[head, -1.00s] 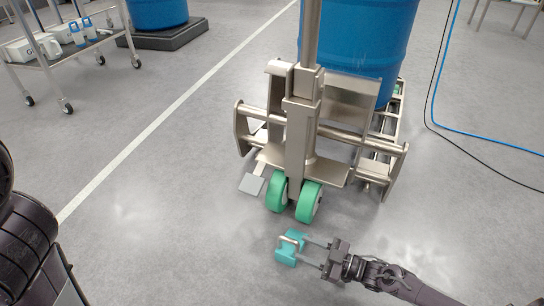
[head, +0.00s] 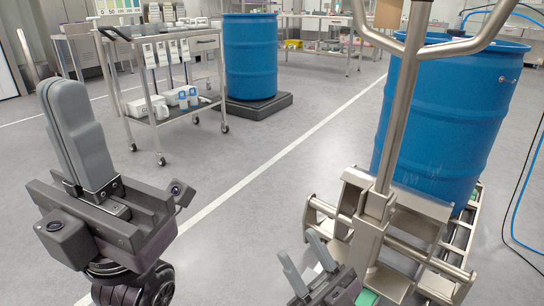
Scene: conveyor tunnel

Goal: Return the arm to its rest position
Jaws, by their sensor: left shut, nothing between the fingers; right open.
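My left gripper (head: 75,125) is at the left of the head view, raised and pointing up. Its two grey fingers lie together with nothing between them. My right gripper (head: 304,258) is at the bottom, in front of the steel drum trolley (head: 385,205). Its two grey fingers point up and stand apart, with nothing seen between them. Both arms are mostly cut off by the bottom edge of the picture.
The trolley stands by a blue drum (head: 445,125), with a green wheel (head: 367,297) partly showing. Another blue drum (head: 250,55) stands on a black pallet (head: 260,105). A metal cart (head: 175,110) is behind my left gripper. The floor between is clear.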

